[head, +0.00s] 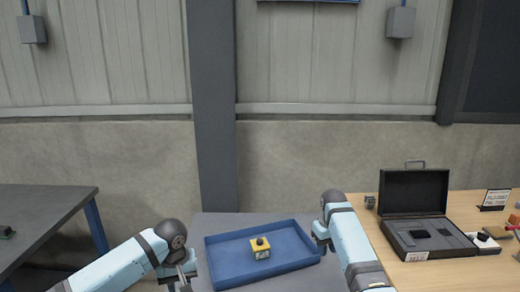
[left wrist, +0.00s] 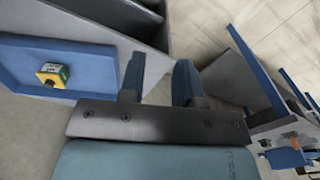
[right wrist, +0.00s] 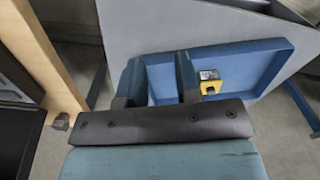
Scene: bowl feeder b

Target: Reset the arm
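My left gripper (head: 181,274) is at the left side of the blue tray in the head view. In the left wrist view its two fingers (left wrist: 158,82) stand apart with nothing between them. My right gripper (head: 322,236) is by the tray's right edge. In the right wrist view its fingers (right wrist: 158,80) are apart and empty, with part of the tray behind them. Neither gripper touches the box.
A wooden table (head: 470,270) at the right bears an open black case (head: 413,192), a small sign (head: 495,199) and small parts. A dark table (head: 35,215) stands at the left. A grey post (head: 212,110) and a wall are behind the tray.

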